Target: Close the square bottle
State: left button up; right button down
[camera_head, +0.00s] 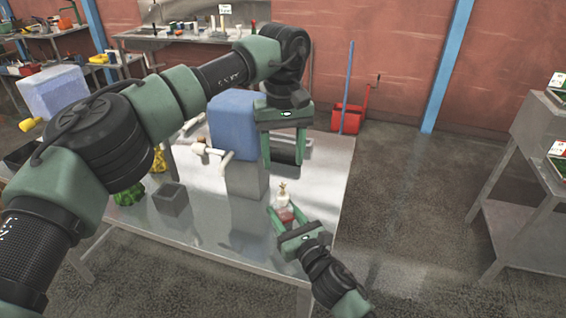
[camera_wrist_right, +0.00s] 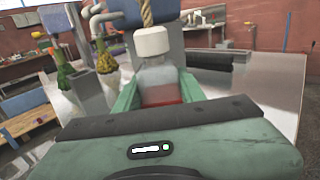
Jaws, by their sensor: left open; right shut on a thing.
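The square bottle (camera_head: 285,212), clear with red contents at the bottom, is between the fingers of my right gripper (camera_head: 286,212), which is shut on it at the near right edge of the table. In the right wrist view the bottle (camera_wrist_right: 160,83) stands upright with a white cap (camera_wrist_right: 152,42) at its top. I cannot tell whether the cap is tight. A tan, rope-like piece (camera_wrist_right: 146,12) shows above the cap; its link to it is unclear. My left gripper (camera_head: 284,160) is open, pointing down, behind and above the bottle.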

jog(key=c, duration=0.8)
grip_release()
jog(key=shift+o, duration=0.2)
jog(key=b+v, duration=0.1)
jog(key=v, duration=0.6)
jog(key=shift+f, duration=0.1)
jog(key=shift+s+d, duration=0.15)
jog(key=shift+s, duration=0.2)
